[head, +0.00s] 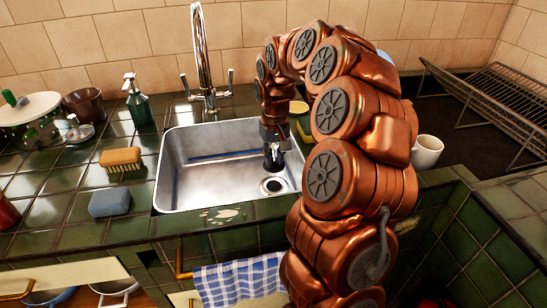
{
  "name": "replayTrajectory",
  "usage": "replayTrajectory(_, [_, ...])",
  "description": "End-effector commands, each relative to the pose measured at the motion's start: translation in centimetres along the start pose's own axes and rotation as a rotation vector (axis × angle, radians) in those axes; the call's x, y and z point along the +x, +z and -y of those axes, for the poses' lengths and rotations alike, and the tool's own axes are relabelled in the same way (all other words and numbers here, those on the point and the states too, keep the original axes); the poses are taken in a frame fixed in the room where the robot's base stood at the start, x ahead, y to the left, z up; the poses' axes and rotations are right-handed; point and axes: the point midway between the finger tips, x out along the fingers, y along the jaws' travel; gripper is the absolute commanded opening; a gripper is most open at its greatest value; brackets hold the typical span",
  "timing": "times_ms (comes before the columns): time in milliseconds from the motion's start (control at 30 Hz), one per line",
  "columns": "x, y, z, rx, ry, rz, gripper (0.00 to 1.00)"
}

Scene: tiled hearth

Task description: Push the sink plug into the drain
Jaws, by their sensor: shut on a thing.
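The metal sink (200,165) is set into the green tiled counter. Its drain (272,185) is a ringed round opening on the basin floor, at the right. My gripper (273,165) points down inside the basin, just behind and above the drain in the picture. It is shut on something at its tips. The held thing is too small and dark to make out, so I cannot tell whether it is the sink plug. I cannot tell the gap between the fingertips and the basin floor.
The tall faucet (203,60) rises behind the sink. A brush (121,159), a blue sponge (110,202) and a green soap bottle (137,102) stand left of it. A white mug (427,151) and a wire rack (490,100) are right of my arm. A checked towel (240,279) hangs in front.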

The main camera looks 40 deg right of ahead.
Motion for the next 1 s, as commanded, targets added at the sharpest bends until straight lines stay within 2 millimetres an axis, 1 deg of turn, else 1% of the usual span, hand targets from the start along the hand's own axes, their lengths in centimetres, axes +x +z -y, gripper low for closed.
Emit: replayTrajectory(1000, [5.6,0.1,0.0,0.0,0.0,0.003,0.0])
